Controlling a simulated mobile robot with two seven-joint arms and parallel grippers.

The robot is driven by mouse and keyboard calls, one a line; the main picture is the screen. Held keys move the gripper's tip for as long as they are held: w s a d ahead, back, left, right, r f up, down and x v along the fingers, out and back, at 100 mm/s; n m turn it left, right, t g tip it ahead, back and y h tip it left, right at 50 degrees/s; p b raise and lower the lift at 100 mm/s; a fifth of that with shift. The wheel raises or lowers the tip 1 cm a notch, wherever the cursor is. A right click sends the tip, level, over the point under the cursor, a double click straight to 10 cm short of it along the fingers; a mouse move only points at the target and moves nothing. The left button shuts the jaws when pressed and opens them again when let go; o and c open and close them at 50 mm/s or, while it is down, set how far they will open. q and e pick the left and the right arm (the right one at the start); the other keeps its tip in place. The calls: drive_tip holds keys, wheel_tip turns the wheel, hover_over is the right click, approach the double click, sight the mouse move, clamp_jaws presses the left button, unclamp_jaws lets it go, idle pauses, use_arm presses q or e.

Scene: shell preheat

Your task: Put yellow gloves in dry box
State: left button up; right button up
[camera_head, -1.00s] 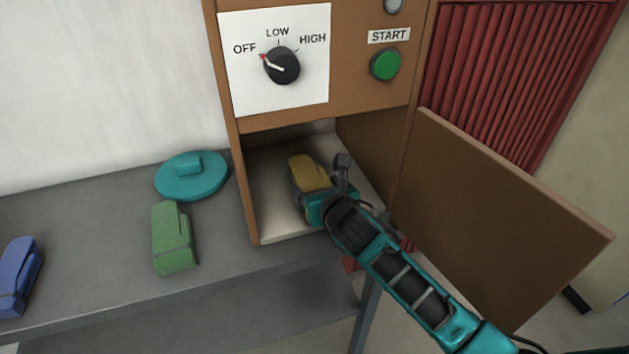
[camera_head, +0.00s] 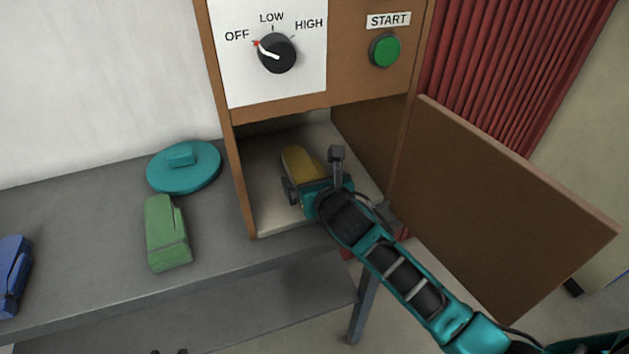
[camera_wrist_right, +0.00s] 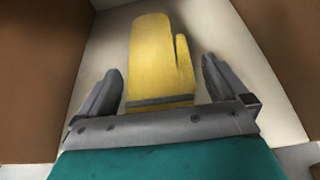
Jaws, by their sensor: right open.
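The yellow gloves (camera_head: 301,162) lie on the floor inside the dry box (camera_head: 265,213), a brown cabinet with a pale inside. In the right wrist view the yellow gloves (camera_wrist_right: 160,58) lie flat between the spread fingers, with a gap on each side. My right gripper (camera_head: 313,172) is inside the box opening, open, with its fingers on either side of the cuff end; it also shows in the right wrist view (camera_wrist_right: 160,88). The box door (camera_head: 500,205) stands open to the right.
Green gloves (camera_head: 166,234) and a round teal lid (camera_head: 184,166) rest on the grey shelf (camera_head: 90,235) left of the box. Blue gloves (camera_head: 12,275) lie at the far left. The box front has a dial (camera_head: 277,53) pointing to OFF and a green START button (camera_head: 385,50).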

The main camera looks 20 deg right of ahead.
drive_tip(key=v, duration=1.2)
drive_tip(key=shift+r, duration=0.15)
drive_tip(key=shift+s+d+m, duration=0.2)
drive_tip(key=shift+m, duration=0.4)
drive_tip(key=s+d+f+m+g, duration=0.2)
drive_tip(key=s+f+m+g, duration=0.25)
drive_tip(key=s+m, duration=0.8)
drive_tip(key=s+d+f+m+g, duration=0.25)
drive_tip(key=s+m+g, duration=0.35)
drive_tip(key=m, duration=1.4)
drive_tip(key=w+a+f+t+y, duration=0.1)
drive_tip(key=w+a+f+t, duration=0.2)
drive_tip(key=w+f+t, duration=0.4)
wheel_tip(320, 180, down, 3)
drive_tip(key=shift+a+f+t+y, duration=0.1)
drive_tip(key=shift+a+t+y, duration=0.15)
drive_tip(key=shift+t+y, duration=0.1)
